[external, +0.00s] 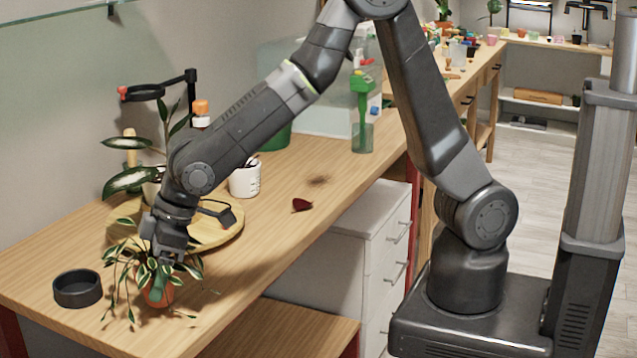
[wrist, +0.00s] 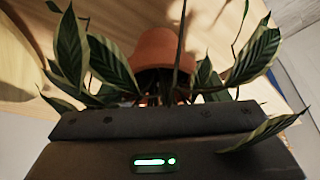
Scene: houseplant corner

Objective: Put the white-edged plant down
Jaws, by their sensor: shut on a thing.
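The white-edged plant (external: 118,268) has narrow green leaves with pale edges and a terracotta pot (external: 152,295). It is near the front left of the wooden table. My gripper (external: 165,252) is above the pot, shut on the plant, among its leaves. In the wrist view the terracotta pot (wrist: 163,48) and pale-edged leaves (wrist: 108,62) show beyond my gripper body. The fingertips are hidden there. I cannot tell whether the pot's base touches the table.
A black round dish (external: 62,292) stands left of the plant. A round wooden board (external: 225,238) lies behind it, near a larger broad-leaved plant (external: 130,180). A white cup (external: 245,180) and dark red object (external: 302,204) are farther right. Bare table (external: 275,235) lies to the right.

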